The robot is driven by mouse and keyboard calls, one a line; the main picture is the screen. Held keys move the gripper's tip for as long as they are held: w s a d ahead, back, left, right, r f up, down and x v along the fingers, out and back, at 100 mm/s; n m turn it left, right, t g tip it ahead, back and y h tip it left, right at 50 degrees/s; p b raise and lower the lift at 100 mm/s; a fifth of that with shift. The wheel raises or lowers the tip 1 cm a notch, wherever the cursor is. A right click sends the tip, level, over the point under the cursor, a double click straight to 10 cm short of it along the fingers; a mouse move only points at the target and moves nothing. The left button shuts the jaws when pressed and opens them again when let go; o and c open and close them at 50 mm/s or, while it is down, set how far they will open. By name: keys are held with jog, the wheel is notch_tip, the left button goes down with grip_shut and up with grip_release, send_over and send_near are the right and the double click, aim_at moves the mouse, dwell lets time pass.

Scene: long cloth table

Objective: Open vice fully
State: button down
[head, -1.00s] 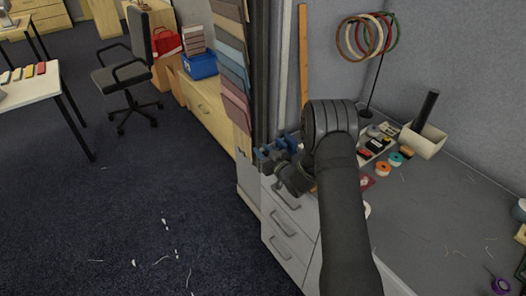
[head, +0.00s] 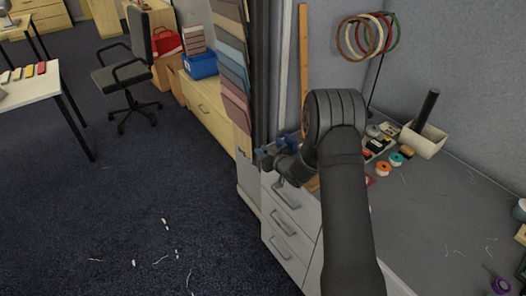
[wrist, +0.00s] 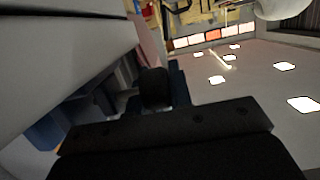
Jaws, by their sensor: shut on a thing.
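The blue vice (head: 264,157) is at the left end of the grey worktop, partly hidden by my arm. In the wrist view, blue vice parts (wrist: 45,132) show at the left, dark and close. My gripper (head: 281,170) is at the vice, on its near side. It is shut on what seems to be the vice handle, whose dark rounded end (wrist: 155,88) shows in the wrist view. The fingertips and how far the vice jaws are apart cannot be made out.
White drawers (head: 288,225) stand below the worktop (head: 430,205). Tape rolls (head: 395,160) and a white box (head: 424,140) lie to the right of my arm. Hanging colour samples (head: 233,75) are behind the vice. Open floor lies to the left.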

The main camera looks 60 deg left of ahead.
jog(key=shift+f+h, duration=0.2)
jog(key=shift+h, duration=1.3)
jog(key=shift+f, duration=0.1)
jog(key=c, duration=1.6)
grip_release()
jog(key=v, duration=1.7)
jog(key=shift+r, duration=0.35)
